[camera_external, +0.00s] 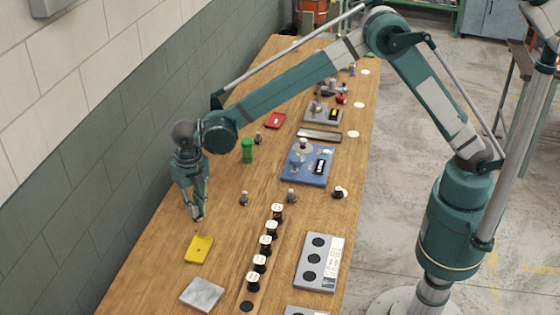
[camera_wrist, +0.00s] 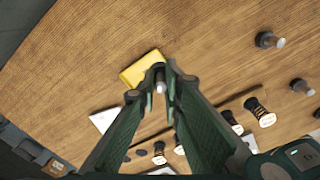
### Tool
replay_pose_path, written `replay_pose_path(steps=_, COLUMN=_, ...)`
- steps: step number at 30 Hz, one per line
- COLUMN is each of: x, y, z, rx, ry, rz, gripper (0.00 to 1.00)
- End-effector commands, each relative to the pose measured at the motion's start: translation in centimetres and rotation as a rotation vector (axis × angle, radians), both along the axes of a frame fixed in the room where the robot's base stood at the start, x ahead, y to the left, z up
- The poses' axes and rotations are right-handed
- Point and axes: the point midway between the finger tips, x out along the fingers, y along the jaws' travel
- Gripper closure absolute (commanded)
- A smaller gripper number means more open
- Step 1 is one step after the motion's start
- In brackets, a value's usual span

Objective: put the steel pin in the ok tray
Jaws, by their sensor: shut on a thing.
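My gripper (camera_external: 199,216) is low over the left side of the wooden bench, pointing down. Its fingers are shut on a small steel pin (camera_wrist: 161,86) with a dark end, seen between the fingertips in the wrist view. In the external view the pin is too small to make out clearly. A yellow tray (camera_external: 204,242) lies on the bench just below the gripper in the picture; the wrist view shows it (camera_wrist: 138,72) behind the fingertips. A red tray (camera_external: 275,121) lies farther back. I cannot read which tray is marked ok.
Similar small pins stand on the bench (camera_external: 244,199), (camera_external: 291,196). A row of black spools with pale tops (camera_external: 268,242) runs down the middle. A grey slab (camera_external: 202,294), a plate with dark round holes (camera_external: 325,240), a green cylinder (camera_external: 247,151) and a blue fixture (camera_external: 318,178) are around.

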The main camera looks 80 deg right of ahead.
Motion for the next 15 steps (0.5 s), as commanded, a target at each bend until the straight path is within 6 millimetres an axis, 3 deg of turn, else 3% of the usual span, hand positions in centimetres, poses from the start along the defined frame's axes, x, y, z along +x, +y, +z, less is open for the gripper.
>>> replay_pose_path(steps=1, x=-0.2, y=1.4, z=0.1, rx=-0.002, ry=0.003, rz=0.032, gripper=1.0)
replay_pose_path(steps=6, x=-0.8, y=4.1, z=0.1, rx=-0.007, ry=0.012, rz=0.11, gripper=1.0)
replay_pose_path(steps=15, x=-1.0, y=5.1, z=0.1, rx=-0.008, ry=0.016, rz=0.142, gripper=1.0)
